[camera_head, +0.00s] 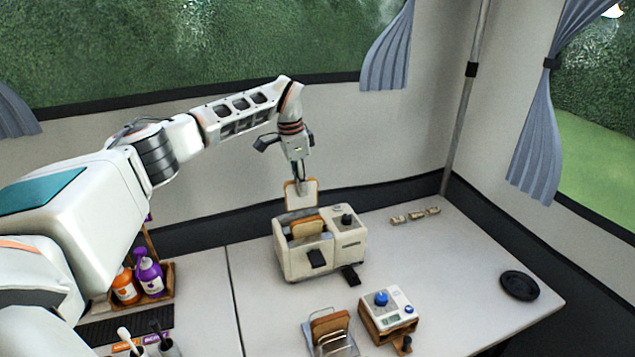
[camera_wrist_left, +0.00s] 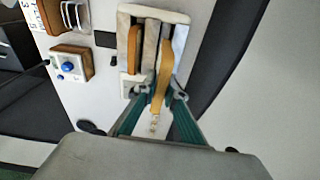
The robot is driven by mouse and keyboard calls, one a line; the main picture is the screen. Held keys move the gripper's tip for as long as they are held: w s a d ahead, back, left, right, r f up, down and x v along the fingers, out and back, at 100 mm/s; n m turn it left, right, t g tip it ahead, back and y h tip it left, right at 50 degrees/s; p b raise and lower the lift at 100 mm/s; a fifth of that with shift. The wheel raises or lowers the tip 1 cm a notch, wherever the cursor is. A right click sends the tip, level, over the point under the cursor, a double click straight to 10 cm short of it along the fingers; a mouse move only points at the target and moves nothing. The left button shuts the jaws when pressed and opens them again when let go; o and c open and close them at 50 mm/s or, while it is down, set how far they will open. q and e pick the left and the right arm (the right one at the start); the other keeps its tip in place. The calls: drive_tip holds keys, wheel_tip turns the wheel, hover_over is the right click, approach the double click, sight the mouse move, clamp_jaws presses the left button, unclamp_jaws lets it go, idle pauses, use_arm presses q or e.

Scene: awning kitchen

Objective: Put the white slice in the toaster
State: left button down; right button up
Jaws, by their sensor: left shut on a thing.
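My left gripper (camera_head: 298,180) is shut on the white slice (camera_head: 301,196), a pale piece of bread with a brown crust. It holds the slice upright just above the cream toaster (camera_head: 292,262), over its far side. In the left wrist view, my left gripper (camera_wrist_left: 162,92) has the slice (camera_wrist_left: 161,78) edge-on, in line with a slot of the toaster (camera_wrist_left: 151,12). Whether its lower edge has entered the slot I cannot tell. Another, browner slice (camera_head: 307,227) sits in the other slot. My right gripper is not in view.
A wire rack (camera_head: 349,346) with brown slices stands in front of the toaster. A small device with a blue knob (camera_head: 381,298) stands right of the rack. A black plate (camera_head: 519,285) lies at the right. Bottles (camera_head: 150,275) stand in a left tray. The table's right side is mostly clear.

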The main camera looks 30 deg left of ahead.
sight(300, 208)
use_arm(q)
drive_tip(key=shift+a+f+n, duration=0.25)
drive_tip(key=shift+f+n, duration=0.05)
drive_tip(key=shift+f, duration=1.55)
drive_tip(key=shift+f+b, duration=0.3)
drive_tip(key=shift+f, duration=0.4)
wheel_tip(300, 208, down, 2)
drive_tip(key=shift+f+b, duration=0.1)
drive_tip(key=shift+b, duration=0.3)
drive_tip(key=shift+f, duration=0.45)
drive_tip(key=shift+f+b, duration=0.35)
drive_tip(key=shift+f, duration=0.05)
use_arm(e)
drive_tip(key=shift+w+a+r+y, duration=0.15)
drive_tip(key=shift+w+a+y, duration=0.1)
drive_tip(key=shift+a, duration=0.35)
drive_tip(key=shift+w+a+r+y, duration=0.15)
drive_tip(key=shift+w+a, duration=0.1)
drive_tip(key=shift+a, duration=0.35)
use_arm(q)
drive_tip(key=c, duration=1.8)
unclamp_jaws()
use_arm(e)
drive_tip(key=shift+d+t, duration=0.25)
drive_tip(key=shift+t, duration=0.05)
